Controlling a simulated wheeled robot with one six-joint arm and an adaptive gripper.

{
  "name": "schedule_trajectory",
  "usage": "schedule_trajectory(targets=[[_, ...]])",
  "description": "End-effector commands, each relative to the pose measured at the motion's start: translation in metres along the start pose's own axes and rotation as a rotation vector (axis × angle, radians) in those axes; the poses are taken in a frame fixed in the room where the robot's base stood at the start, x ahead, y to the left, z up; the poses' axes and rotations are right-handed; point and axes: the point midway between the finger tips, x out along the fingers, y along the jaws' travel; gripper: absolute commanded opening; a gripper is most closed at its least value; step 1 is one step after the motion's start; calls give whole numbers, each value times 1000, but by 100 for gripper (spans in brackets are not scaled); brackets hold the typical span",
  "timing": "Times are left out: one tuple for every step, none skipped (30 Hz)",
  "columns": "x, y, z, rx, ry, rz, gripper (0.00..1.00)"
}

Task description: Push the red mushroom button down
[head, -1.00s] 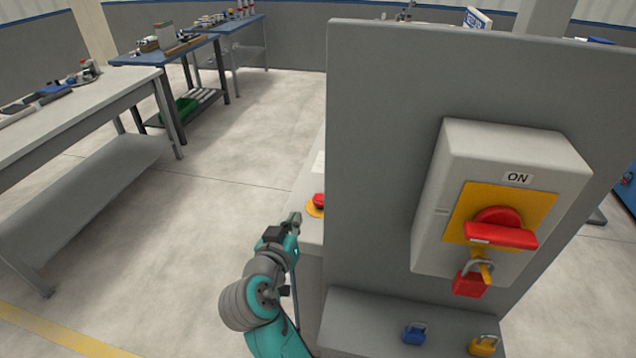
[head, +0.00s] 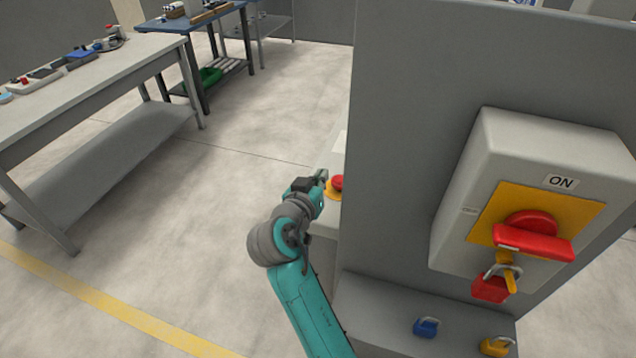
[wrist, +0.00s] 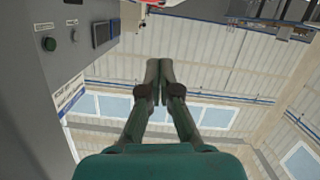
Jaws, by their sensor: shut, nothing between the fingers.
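The red mushroom button (head: 337,182) sits on a yellow disc on the light side face of the grey cabinet. It is partly hidden by the grey panel edge in the head view. My gripper (head: 322,176) is just left of the button, its tip very close to it; I cannot tell whether they touch. In the wrist view my gripper (wrist: 158,66) is shut and empty, its two fingers together. A small red and white piece shows at the top edge of the wrist view, too cut off to identify surely.
A grey panel (head: 410,130) bears a switch box (head: 550,150) with a red handle and red padlock (head: 490,288). Blue (head: 427,328) and yellow (head: 496,346) padlocks are on the ledge below. A workbench (head: 100,75) stands left. The floor between is clear.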

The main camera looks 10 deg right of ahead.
Motion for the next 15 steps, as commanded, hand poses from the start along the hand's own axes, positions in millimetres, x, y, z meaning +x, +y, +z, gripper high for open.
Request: schedule_trajectory(targets=[[11, 2, 0, 0, 0, 4, 0], [16, 2, 0, 0, 0, 4, 0], [24, 1, 0, 0, -1, 3, 0], [30, 1, -1, 1, 0, 3, 0], [35, 1, 0, 0, -1, 3, 0], [42, 1, 0, 0, -1, 3, 0], [48, 1, 0, 0, 0, 3, 0], [54, 1, 0, 0, 0, 3, 0], [60, 1, -1, 1, 0, 3, 0], [62, 0, 4, -1, -2, 1, 0], [62, 0, 11, -3, -2, 0, 0], [63, 0, 17, -4, -2, 0, 0], [64, 0, 20, -3, -2, 0, 0], [65, 0, 24, -2, -2, 0, 0], [66, 0, 27, -1, -1, 0, 0]])
